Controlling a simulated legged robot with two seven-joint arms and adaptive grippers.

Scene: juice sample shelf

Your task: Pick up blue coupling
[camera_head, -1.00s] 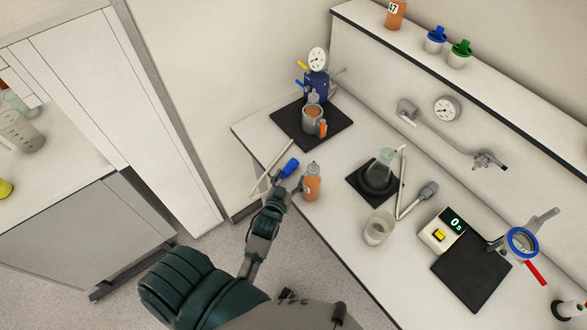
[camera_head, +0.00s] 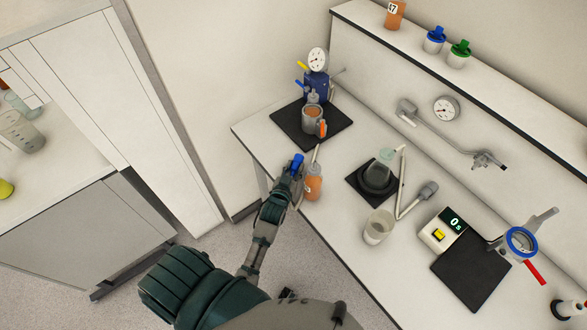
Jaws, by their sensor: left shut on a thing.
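The blue coupling (camera_head: 297,160) is at the tip of my left gripper (camera_head: 293,171), near the front left edge of the bench. My left gripper is shut on it; the fingers hide its lower part. A pale thin rod (camera_head: 316,153) shows just right of the coupling; I cannot tell whether they are joined. An orange bottle (camera_head: 313,185) stands close beside the gripper on the right. My right gripper is not in view.
A black mat (camera_head: 285,119) with a blue gauge device (camera_head: 316,86) and a metal cup (camera_head: 311,123) lies behind. A flask (camera_head: 381,170), a beaker (camera_head: 378,228) and a scale (camera_head: 440,235) stand to the right. Blue and green lidded containers stand on the shelf (camera_head: 500,102).

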